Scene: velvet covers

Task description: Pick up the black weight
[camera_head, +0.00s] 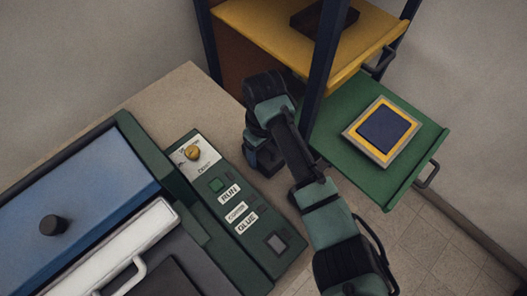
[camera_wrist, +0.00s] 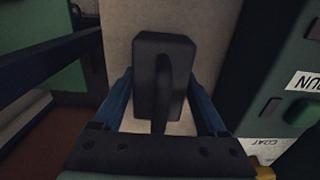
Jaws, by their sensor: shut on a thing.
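The black weight (camera_wrist: 150,50) is a dark block with a raised bar-like handle on its face. In the wrist view it lies between the two blue fingers of my gripper (camera_wrist: 163,105), which are shut on it. In the head view my gripper (camera_head: 264,160) points down over the beige tabletop, between the green control panel and the shelf unit. The weight cannot be made out clearly there, and I cannot tell whether it touches the table.
A green control panel (camera_head: 238,205) with labels and a yellow knob (camera_head: 192,153) stands left of my gripper. A blue-topped machine (camera_head: 90,195) lies farther left. On the right, a green drawer (camera_head: 345,165) holding a yellow-framed pad (camera_head: 383,130) sticks out below a yellow drawer (camera_head: 365,45).

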